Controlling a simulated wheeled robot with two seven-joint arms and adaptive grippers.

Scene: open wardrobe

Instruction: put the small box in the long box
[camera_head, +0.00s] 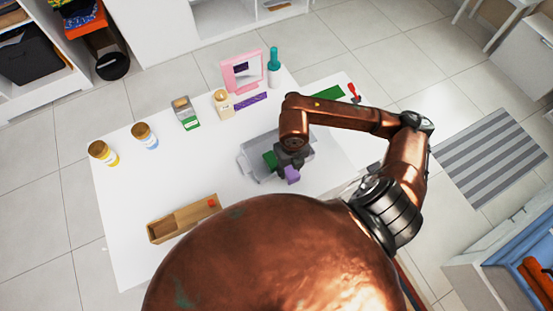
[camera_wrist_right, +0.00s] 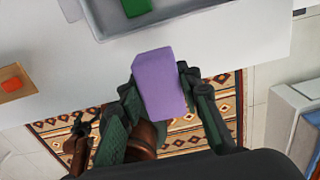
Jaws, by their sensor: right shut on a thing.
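A small purple box (camera_head: 292,175) is in my right gripper (camera_head: 289,163), just in front of the grey tray on the white table. In the right wrist view, the purple box (camera_wrist_right: 162,83) sits between the two dark fingers of the right gripper (camera_wrist_right: 163,92), which are shut on its sides. Beyond its far end is the table's front edge. The long box (camera_head: 184,222) is tan, open and narrow, and lies at the table's front left with a small orange-red block (camera_head: 212,203) at its right end.
The grey tray (camera_head: 247,167) holds a green block (camera_head: 270,159). Two gold-lidded jars (camera_head: 104,153) (camera_head: 145,136), a carton (camera_head: 185,113), a pink frame (camera_head: 242,71) and a teal-topped bottle (camera_head: 274,68) stand farther back. The table between jars and long box is clear.

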